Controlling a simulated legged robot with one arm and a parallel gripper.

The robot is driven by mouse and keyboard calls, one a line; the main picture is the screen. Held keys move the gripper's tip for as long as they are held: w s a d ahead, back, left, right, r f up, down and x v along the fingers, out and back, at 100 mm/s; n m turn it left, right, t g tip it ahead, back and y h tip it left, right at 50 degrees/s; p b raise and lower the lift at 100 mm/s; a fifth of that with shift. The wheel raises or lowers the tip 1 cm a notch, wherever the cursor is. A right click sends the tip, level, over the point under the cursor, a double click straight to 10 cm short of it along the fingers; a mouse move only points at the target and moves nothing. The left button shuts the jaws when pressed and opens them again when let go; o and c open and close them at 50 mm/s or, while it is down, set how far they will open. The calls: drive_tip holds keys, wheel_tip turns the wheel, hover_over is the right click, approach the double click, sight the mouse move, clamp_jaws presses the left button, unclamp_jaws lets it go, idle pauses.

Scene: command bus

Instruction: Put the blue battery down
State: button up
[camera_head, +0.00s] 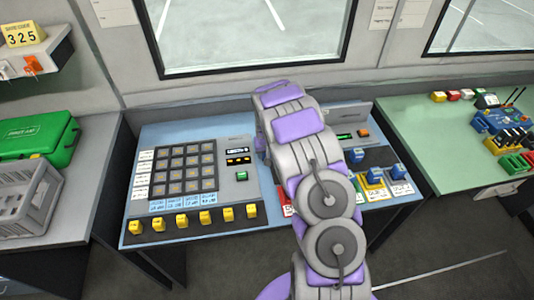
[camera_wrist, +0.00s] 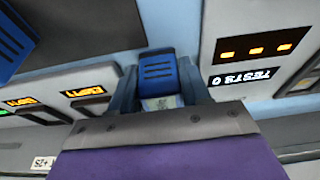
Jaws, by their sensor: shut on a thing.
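The blue battery (camera_wrist: 157,68) shows in the wrist view, with dark slots on its face and a pale label at its lower end. My gripper (camera_wrist: 158,86) is shut on it, with one finger on each side. In the head view my arm hides the gripper and the held battery. Other blue battery-like blocks (camera_head: 375,175) stand on yellow and white bases at the right of the blue desk (camera_head: 135,190). Another blue slotted block (camera_wrist: 10,42) is at the upper left of the wrist view. I cannot tell whether the held battery touches a surface.
A button panel (camera_head: 187,168) with a row of yellow tags fills the desk's left part. Small lit displays (camera_wrist: 90,91) and a panel with orange lights (camera_wrist: 256,50) flank the gripper. A green case (camera_head: 35,135) and grey crate (camera_head: 28,200) are left; a green table (camera_head: 425,135) is right.

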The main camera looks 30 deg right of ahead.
drive_tip(key=shift+a, duration=0.2)
drive_tip(key=o, duration=0.8)
drive_tip(key=shift+c, duration=0.2)
drive_tip(key=o, duration=0.4)
drive_tip(key=shift+d+f, duration=0.1)
drive_tip(key=shift+d, duration=0.35)
